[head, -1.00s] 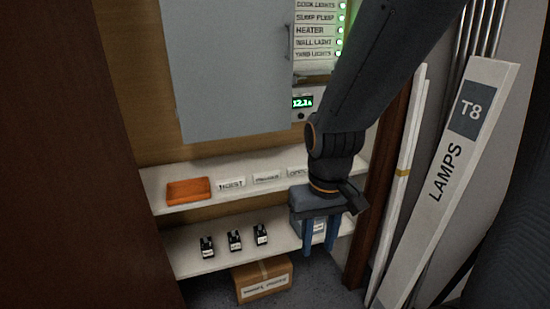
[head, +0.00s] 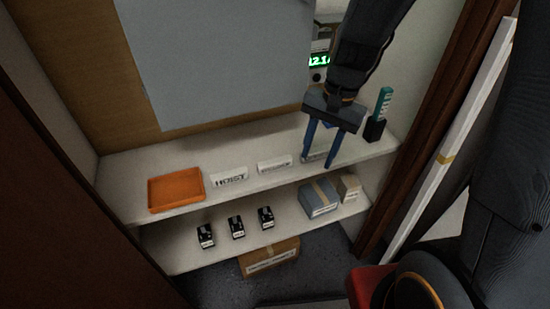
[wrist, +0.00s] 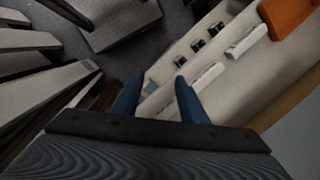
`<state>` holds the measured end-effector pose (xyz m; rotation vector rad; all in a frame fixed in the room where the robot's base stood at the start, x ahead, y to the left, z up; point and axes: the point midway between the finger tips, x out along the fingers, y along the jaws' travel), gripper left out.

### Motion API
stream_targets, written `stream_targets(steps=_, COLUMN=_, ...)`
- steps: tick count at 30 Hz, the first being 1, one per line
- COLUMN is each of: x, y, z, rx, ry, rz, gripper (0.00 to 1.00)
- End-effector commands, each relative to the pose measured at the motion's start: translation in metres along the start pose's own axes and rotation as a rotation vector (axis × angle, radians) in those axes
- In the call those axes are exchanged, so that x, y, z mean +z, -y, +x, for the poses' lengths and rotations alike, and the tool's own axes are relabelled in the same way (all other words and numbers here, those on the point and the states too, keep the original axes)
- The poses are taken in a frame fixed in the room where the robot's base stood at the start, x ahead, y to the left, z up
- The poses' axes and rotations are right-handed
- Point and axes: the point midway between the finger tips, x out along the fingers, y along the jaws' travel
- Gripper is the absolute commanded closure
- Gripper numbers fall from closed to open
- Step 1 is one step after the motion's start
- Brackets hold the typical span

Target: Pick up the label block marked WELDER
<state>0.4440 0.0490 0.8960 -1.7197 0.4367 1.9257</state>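Three white label blocks stand in a row on the upper shelf. The left block (head: 230,177) reads HOIST. The lettering on the middle block (head: 275,163) and the right block (head: 316,156) is too blurred to read, so I cannot tell which is WELDER. My gripper (head: 318,161) is open and empty, pointing down over the right block, with its blue fingers partly hiding it. In the wrist view the middle block (wrist: 206,76) lies just right of my fingers (wrist: 159,82), and the HOIST block (wrist: 246,40) lies farther right.
An orange tray (head: 176,190) sits at the shelf's left. A dark holder with a teal item (head: 381,107) stands at its right end. The lower shelf holds several small black devices (head: 237,227), a grey-blue box (head: 319,197) and a small beige box (head: 348,187). A cardboard box (head: 270,260) is below.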

Motion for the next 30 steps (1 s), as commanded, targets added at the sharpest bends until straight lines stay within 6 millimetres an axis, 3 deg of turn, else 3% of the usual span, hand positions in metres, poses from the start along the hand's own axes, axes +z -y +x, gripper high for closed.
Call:
stream_targets(steps=6, x=-0.024, y=0.063, z=0.016, rx=-0.063, ry=0.126, rz=0.439, gripper=0.61)
stream_targets(steps=12, x=-0.034, y=0.094, z=0.028, rx=-0.085, ry=0.194, rz=0.648, gripper=0.61)
stream_targets(steps=30, x=-0.027, y=0.109, z=0.084, rx=-0.085, ry=0.207, rz=0.682, gripper=0.61)
